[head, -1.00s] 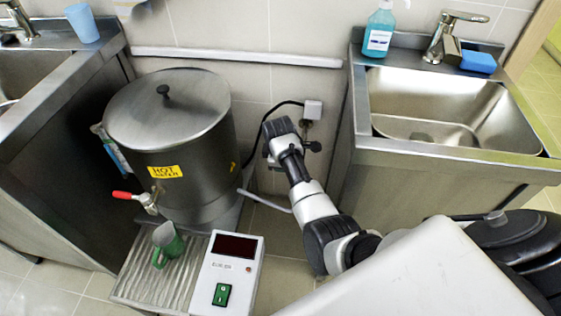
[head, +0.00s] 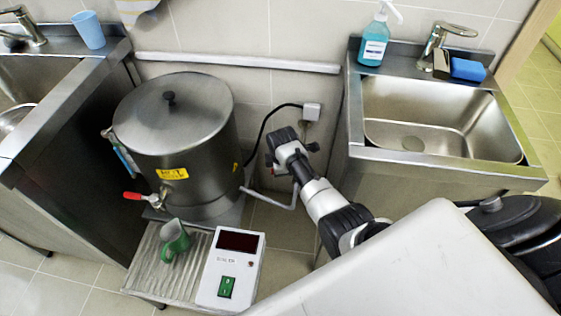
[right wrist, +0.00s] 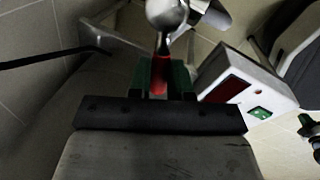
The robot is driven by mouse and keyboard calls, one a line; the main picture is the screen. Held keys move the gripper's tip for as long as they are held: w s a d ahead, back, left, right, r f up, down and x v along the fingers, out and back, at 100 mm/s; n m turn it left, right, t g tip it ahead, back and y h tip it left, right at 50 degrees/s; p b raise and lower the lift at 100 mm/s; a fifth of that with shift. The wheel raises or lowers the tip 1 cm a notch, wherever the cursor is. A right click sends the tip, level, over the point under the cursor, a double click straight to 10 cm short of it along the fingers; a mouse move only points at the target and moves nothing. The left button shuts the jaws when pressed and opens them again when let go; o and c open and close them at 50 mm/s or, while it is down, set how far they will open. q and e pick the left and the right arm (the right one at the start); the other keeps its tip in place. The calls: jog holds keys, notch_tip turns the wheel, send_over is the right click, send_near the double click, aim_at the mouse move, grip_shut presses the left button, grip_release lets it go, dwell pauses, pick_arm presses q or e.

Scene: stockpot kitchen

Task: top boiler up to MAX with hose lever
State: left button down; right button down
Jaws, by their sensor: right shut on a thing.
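The boiler (head: 172,120) is a large dark metal pot with a lid and a yellow label, standing left of centre in the head view. A sight gauge (head: 126,160) sits on its left side; its level is too small to read. A pipe (head: 268,196) runs from the boiler's lower right side towards my right gripper (head: 270,165). In the right wrist view my right gripper (right wrist: 161,75) is shut on a red lever (right wrist: 160,78), with a round metal end (right wrist: 165,12) beyond it. The lever is hidden in the head view. My left gripper is out of view.
A red-handled tap (head: 150,198) sits on the boiler's front, above a green mug (head: 174,238) on a ribbed drip tray (head: 150,272). A control box (head: 230,268) with a dark display stands beside the tray. Sinks flank the boiler; the right sink (head: 440,115) is empty.

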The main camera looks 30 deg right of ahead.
jog(key=shift+s+r+n+p, duration=0.3)
jog(key=shift+n+p, duration=0.1)
jog(key=shift+p, duration=0.1)
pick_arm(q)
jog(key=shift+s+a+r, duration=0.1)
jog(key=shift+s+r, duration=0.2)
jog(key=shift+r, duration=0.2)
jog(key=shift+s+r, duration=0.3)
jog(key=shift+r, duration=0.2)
pick_arm(e)
jog(key=shift+s+a+f+n, duration=0.1)
jog(key=shift+f+n, duration=0.25)
jog(key=shift+n, duration=0.05)
jog(key=c, duration=1)
grip_release()
jog(key=shift+c, duration=0.2)
pick_arm(q)
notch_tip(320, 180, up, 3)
jog(key=p, duration=0.3)
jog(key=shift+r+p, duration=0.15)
jog(key=shift+p, duration=0.25)
pick_arm(e)
notch_tip(320, 180, up, 11)
jog(key=s, duration=0.2)
jog(key=shift+a+f, duration=0.15)
jog(key=shift+a, duration=0.1)
